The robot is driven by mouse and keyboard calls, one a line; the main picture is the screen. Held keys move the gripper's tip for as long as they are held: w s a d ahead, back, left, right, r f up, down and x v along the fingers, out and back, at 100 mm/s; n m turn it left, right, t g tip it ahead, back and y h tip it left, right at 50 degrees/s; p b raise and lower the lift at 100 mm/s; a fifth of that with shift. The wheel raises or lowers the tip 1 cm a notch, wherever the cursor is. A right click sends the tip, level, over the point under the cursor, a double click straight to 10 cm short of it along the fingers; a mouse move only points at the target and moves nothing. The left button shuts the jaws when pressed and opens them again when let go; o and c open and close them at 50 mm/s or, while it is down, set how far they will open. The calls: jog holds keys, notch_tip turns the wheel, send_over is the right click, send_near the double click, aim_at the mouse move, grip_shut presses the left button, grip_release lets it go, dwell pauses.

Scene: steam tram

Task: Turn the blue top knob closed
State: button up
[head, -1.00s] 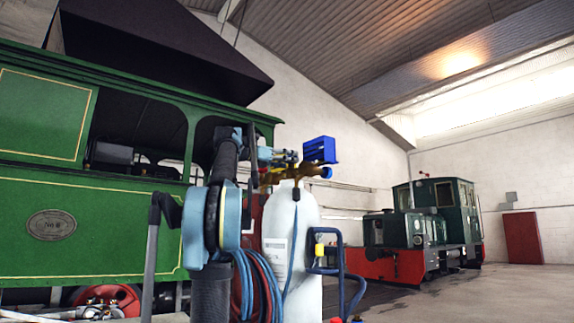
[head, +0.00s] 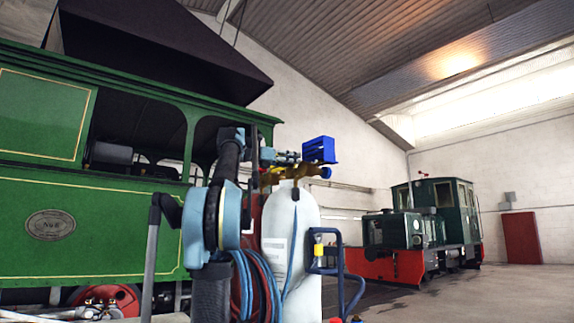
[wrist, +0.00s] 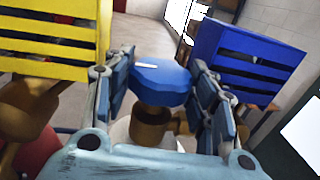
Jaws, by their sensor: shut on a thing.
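The blue top knob (wrist: 160,84) shows in the middle of the wrist view, on a brass valve stem (wrist: 150,124). My gripper (wrist: 163,88) is shut on it, with one finger on either side. In the head view my gripper (head: 287,157) is at the brass valve (head: 285,176) on top of the white gas cylinder (head: 291,235). I cannot make out the knob between the fingers there.
A slatted blue cage (head: 319,150) stands close to my gripper; it also shows in the wrist view (wrist: 247,55). A slatted yellow cage (wrist: 57,32) is on the other side. Hoses (head: 258,285) hang beside the cylinder. A green tram (head: 60,225) stands at left.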

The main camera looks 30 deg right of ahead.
jog(key=shift+w+g, duration=0.15)
jog(key=shift+g, duration=0.15)
jog(key=shift+w+d+r+m+g+y, duration=0.1)
jog(key=shift+m+g+y, duration=0.3)
jog(key=shift+m+g, duration=1.5)
jog(key=shift+m+g+y, duration=0.55)
jog(key=shift+m+g, duration=0.1)
jog(key=shift+g, duration=0.6)
jog(key=shift+m+g+y, duration=0.55)
jog(key=shift+m+g, duration=0.1)
jog(key=shift+g, duration=0.6)
jog(key=shift+m+g+y, duration=0.6)
jog(key=shift+g, duration=0.2)
jog(key=o, duration=1.1)
jog(key=c, duration=0.3)
